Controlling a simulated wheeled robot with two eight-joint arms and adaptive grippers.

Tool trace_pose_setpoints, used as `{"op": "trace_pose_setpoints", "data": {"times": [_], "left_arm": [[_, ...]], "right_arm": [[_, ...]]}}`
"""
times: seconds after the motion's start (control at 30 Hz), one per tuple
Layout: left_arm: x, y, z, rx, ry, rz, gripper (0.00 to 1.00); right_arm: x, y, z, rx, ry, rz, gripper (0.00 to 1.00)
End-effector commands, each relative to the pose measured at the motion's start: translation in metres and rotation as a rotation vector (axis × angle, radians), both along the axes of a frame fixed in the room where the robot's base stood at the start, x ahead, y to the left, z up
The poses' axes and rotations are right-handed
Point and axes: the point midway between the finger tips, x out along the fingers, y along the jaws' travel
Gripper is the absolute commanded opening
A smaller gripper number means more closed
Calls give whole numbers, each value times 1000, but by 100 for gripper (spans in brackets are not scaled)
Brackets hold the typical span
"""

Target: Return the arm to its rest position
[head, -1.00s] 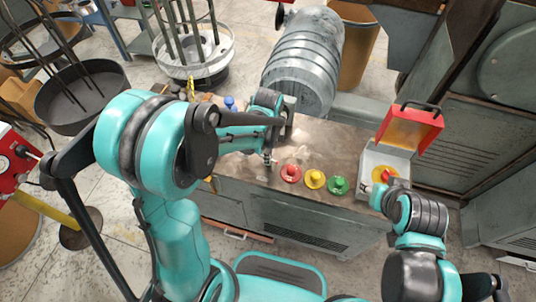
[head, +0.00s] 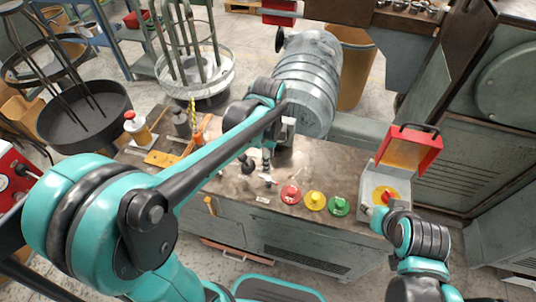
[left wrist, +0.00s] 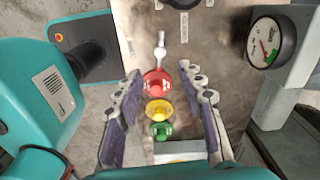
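My left arm comes in from the left, with its teal elbow low and its long dark forearm reaching over the bench. My left gripper (head: 266,158) hangs above the bench, behind and left of the red button (head: 290,194). In the left wrist view its two fingers (left wrist: 160,75) are spread wide and empty. The red, yellow and green buttons show between and below them. My right arm is at the lower right. Its gripper (head: 376,211) is at the front of the grey box with the red lid; its fingers are too small to tell.
The grey box (head: 368,188) has its red lid (head: 415,147) raised and a red button on yellow inside. Yellow (head: 315,201) and green (head: 339,206) buttons sit beside the red one. A ribbed grey drum (head: 307,80) stands behind. A gauge (left wrist: 271,43) is near the left gripper.

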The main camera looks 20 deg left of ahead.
Motion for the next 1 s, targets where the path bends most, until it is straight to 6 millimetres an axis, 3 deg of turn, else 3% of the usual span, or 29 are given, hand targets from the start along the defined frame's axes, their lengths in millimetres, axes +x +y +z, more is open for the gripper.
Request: {"op": "trace_pose_setpoints", "data": {"times": [0.2, 0.77, 0.87, 1.0], "left_arm": [[0, 0, 17, 0, 0, 0, 39], [-2, 1, 18, 0, -6, 14, 39], [-10, 4, 24, -6, -41, 97, 39], [-33, 16, 36, -40, -150, 364, 39]], "right_arm": [[0, 0, 0, 0, 0, 0, 40], [0, 0, 0, 0, 0, 0, 40], [0, 0, 0, 0, 0, 0, 40], [0, 0, 0, 0, 0, 0, 40]]}}
